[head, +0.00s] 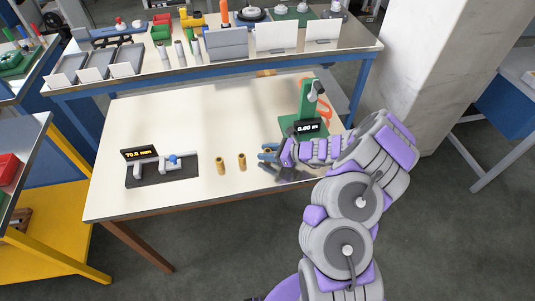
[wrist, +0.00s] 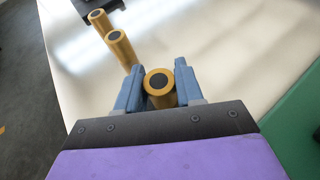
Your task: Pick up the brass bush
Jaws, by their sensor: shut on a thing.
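In the wrist view, a brass bush (wrist: 159,84) with a dark bore sits between the two blue fingers of my gripper (wrist: 158,88), which is shut on it. In the head view, my gripper (head: 268,156) is low over the right part of the cream table, and the top of the held bush (head: 267,151) just shows between the fingers. Two more brass bushes stand upright to its left, one nearer (head: 242,161) and one farther left (head: 220,165). Both also show at the upper left of the wrist view. I cannot tell whether the held bush touches the table.
A green stand reading 0.00 (head: 305,108) is close behind my gripper. A rear bench (head: 200,68) holds trays and cards. The table's middle back is clear.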

